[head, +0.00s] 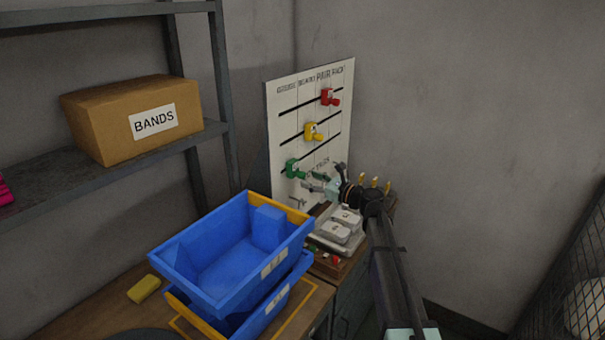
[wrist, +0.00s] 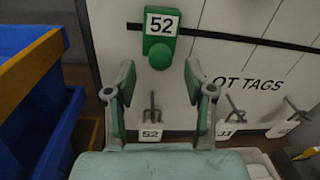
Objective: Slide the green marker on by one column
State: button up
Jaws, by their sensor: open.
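The green marker (head: 292,168) sits at the left end of the lowest slot on the white board (head: 287,98), under the leftmost column heading. In the wrist view the green marker (wrist: 160,48) carries a white plate reading 52 and has a round knob below it. My gripper (head: 318,184) is open and empty, just right of and below the marker in the head view. In the wrist view the fingers of my gripper (wrist: 158,78) stand apart either side of the knob's line, with the knob slightly beyond the tips. No contact shows.
A yellow marker (head: 312,131) and a red marker (head: 329,97) sit on the higher slots. Hooks with tags hang below the green marker, one tag (wrist: 151,133) reading 52. Stacked blue bins (head: 190,268) stand close on the left. A tray (head: 322,243) lies below the board.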

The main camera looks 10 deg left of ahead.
aim_at(303, 176)
jog(key=shift+p+x, duration=0.45)
jog(key=shift+x, duration=1.6)
grip_shut()
